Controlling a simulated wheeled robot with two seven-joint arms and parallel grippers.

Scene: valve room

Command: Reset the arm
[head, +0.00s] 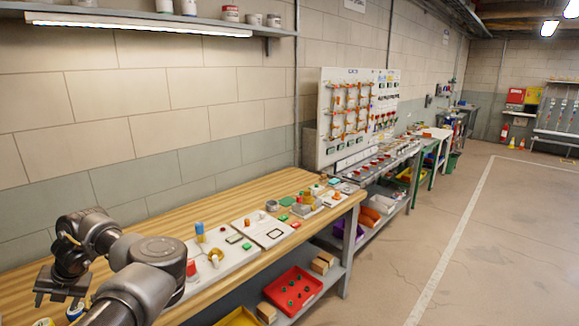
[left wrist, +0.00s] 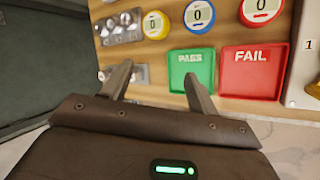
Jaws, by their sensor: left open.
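My left arm (head: 128,283) comes in at the lower left of the head view. My left gripper (head: 62,298) hangs over the left end of the wooden workbench (head: 140,216). In the left wrist view its two dark fingers (left wrist: 158,88) are spread apart, with nothing between them. Beyond the fingertips lie a green tray marked PASS (left wrist: 191,75) and a red tray marked FAIL (left wrist: 252,72). My right gripper does not show in either view.
A yellow-ringed dial (left wrist: 156,25) and other round dials sit beyond the trays. White panels with coloured parts (head: 217,249) lie along the bench. A red bin (head: 293,290) is on the lower shelf. A wall shelf (head: 130,17) hangs above. The floor at right is clear.

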